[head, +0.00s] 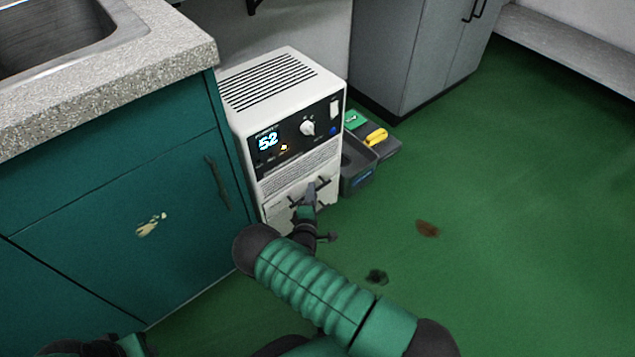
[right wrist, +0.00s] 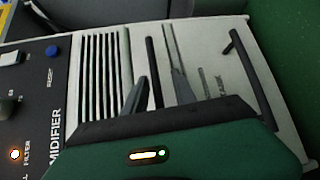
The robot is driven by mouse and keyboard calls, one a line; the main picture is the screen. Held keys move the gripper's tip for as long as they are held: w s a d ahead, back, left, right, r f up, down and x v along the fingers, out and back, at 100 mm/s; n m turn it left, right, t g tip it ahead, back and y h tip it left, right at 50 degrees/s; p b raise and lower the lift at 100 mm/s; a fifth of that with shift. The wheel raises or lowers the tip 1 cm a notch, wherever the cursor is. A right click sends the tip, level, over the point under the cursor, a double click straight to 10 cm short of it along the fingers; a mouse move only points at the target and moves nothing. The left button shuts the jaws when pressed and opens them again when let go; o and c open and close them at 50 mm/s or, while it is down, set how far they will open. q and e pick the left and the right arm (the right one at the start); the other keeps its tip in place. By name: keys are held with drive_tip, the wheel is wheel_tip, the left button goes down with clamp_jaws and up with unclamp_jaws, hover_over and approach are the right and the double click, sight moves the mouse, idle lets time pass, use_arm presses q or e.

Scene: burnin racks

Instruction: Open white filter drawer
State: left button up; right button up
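The white dehumidifier (head: 287,75) stands on the floor beside the teal cabinet, its display reading 52. Its white filter drawer (right wrist: 138,42) is on the front below the vent slits, with a dark bar handle (right wrist: 152,65). The drawer looks flush with the front, though my gripper hides part of it. My right gripper (head: 311,188) is at the drawer front. In the right wrist view its fingers (right wrist: 158,88) are apart, one on each side of the bar handle, with gaps visible. My left gripper is not seen; only dark and teal arm parts show at the bottom left.
A second dark handle (right wrist: 252,75) sits lower on the dehumidifier front. A dark toolbox (head: 358,168) with a yellow tool (head: 377,136) stands right of the unit. The teal cabinet (head: 120,210) closes off the left. Green floor (head: 500,220) is open at right, with small stains.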

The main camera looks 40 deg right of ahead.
drive_tip(key=shift+w+d, duration=0.15)
drive_tip(key=shift+a+r, duration=0.25)
drive_tip(key=shift+c, duration=0.3)
drive_tip(key=shift+d+f, duration=0.1)
drive_tip(key=shift+d, duration=0.1)
clamp_jaws()
drive_tip(key=shift+f, duration=0.1)
idle(0.6)
